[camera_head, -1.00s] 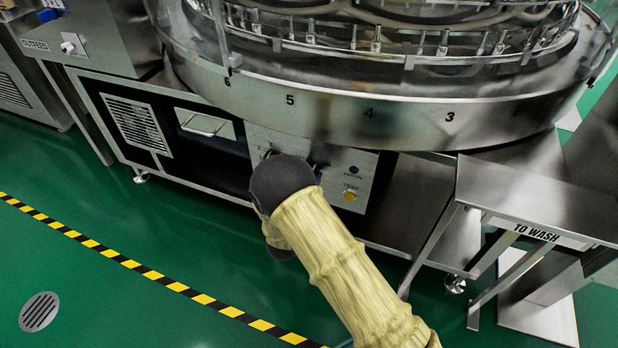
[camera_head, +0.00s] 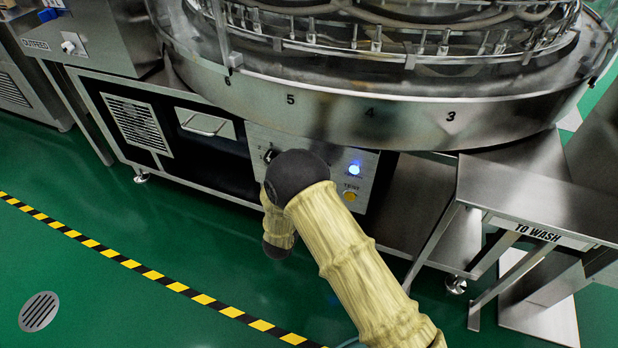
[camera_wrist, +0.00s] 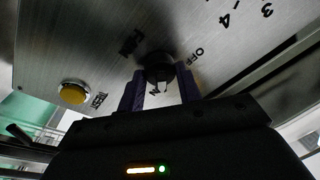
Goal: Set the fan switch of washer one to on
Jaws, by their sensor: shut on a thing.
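Washer one's control panel (camera_head: 258,137) is on the front of the steel machine below the round turntable. In the head view my arm hides the fingers and this knob. A blue lamp (camera_head: 354,169) on the panel is lit. Another black knob (camera_head: 269,156) shows left of my arm.
A yellow TEST button (camera_head: 350,196) sits below the lamp; it also shows in the wrist view (camera_wrist: 73,92). The turntable rim (camera_head: 330,115) overhangs the panel. A steel TO WASH table (camera_head: 535,190) stands at right. Green floor is clear at left.

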